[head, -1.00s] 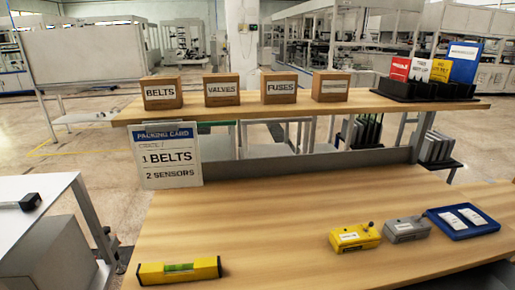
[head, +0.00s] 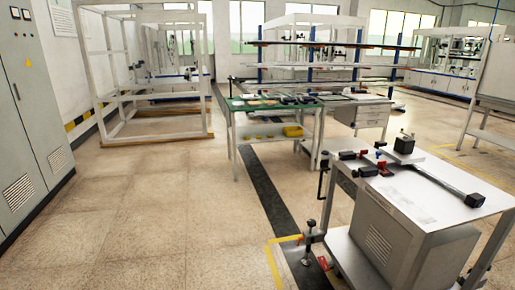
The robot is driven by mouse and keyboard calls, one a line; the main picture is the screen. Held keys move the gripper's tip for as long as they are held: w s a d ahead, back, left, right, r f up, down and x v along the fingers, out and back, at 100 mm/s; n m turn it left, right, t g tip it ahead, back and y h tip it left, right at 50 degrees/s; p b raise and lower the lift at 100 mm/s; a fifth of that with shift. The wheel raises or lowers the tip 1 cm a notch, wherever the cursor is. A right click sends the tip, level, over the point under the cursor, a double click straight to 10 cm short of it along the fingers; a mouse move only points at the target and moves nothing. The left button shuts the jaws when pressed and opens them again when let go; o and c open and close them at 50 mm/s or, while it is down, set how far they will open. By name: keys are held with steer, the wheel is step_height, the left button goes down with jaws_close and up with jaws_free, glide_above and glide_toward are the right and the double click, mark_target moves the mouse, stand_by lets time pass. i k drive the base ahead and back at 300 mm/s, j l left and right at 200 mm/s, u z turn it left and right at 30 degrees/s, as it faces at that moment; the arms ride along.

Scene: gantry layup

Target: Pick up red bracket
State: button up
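Small red parts (head: 368,171) lie on the white top of a metal cart (head: 411,205) at the right, beside blue and black pieces. They are too small to tell whether one is the red bracket. Another small red piece (head: 323,263) shows low by the cart's left side, near the floor; its shape is unclear. My gripper is not in view.
A green-topped table (head: 245,103) with several small items and a yellow bin (head: 293,131) on its lower shelf stands in the middle. A white frame (head: 150,65) stands behind left, a grey cabinet (head: 30,110) at far left. The left floor is clear.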

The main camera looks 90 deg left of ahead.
mark_target(363, 151)
steer(key=i+l+u, duration=0.1)
steer(key=u, duration=2)
steer(key=i+u, duration=0.2)
steer(key=i+j+u, duration=0.35)
steer(key=i, duration=0.3)
steer(key=i+u, duration=0.4)
steer(key=i, duration=0.25)
steer(key=i+j+z, duration=0.1)
steer(key=i+z, duration=0.15)
steer(key=i, duration=0.3)
steer(key=i+j+z, duration=0.25)
steer(key=i, duration=0.3)
steer(key=i+j+z, duration=0.2)
steer(key=i+z, duration=0.3)
steer(key=i+j+z, duration=0.25)
steer(key=z, duration=0.25)
steer(key=i+j+z, duration=0.25)
steer(key=j+z, duration=0.2)
